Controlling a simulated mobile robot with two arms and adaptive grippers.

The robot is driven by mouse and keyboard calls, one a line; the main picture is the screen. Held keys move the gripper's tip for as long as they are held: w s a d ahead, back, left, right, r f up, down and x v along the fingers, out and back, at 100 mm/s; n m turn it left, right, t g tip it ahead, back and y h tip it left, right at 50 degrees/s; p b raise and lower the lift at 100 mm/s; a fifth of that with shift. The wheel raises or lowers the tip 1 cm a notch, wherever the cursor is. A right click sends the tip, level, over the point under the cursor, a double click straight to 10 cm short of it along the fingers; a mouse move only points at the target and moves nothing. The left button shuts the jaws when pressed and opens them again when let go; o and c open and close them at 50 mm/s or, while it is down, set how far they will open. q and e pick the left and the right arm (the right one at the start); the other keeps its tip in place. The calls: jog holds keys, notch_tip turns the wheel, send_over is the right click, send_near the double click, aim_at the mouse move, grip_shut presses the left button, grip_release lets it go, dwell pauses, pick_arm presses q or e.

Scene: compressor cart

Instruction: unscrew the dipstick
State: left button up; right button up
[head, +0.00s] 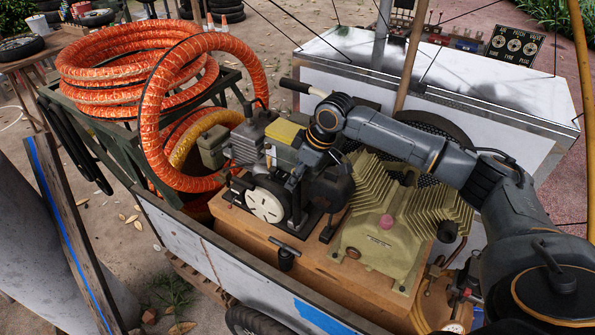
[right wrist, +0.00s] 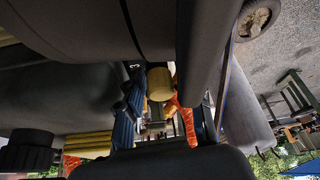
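The small engine (head: 265,190), with a white round recoil cover and a yellow top part, stands on the cart's wooden deck. I cannot pick out the dipstick for sure in either view. My right arm reaches in from the right, and my right gripper (head: 298,180) points down at the engine's right side. It hides part of the engine, and its fingertips do not show clearly. In the right wrist view, dark grey shapes fill much of the picture. A tan, rounded part (right wrist: 159,83) shows in the gap between them; I cannot tell whether it is touched. My left gripper is out of view.
The olive finned compressor (head: 385,240) with a pink cap (head: 386,222) sits right of the engine. A black T-shaped handle (head: 286,254) stands at the deck's front. Coiled orange hose (head: 135,75) is at the left, a white metal box (head: 450,75) behind. My right forearm spans the compressor.

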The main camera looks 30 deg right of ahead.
grip_shut()
jog(key=shift+r+p, duration=0.15)
jog(key=shift+p, duration=0.3)
jog(key=shift+n+g+y+p, duration=0.3)
jog(key=shift+n+p, duration=0.2)
jog(key=shift+n, duration=0.9)
jog(key=shift+n+g+p, duration=0.3)
jog(key=shift+n+p, duration=0.15)
jog(key=shift+n, duration=0.05)
jog(key=shift+n+y, duration=0.3)
jog(key=shift+n, duration=0.1)
jog(key=shift+n+g, duration=0.3)
jog(key=shift+n, duration=0.2)
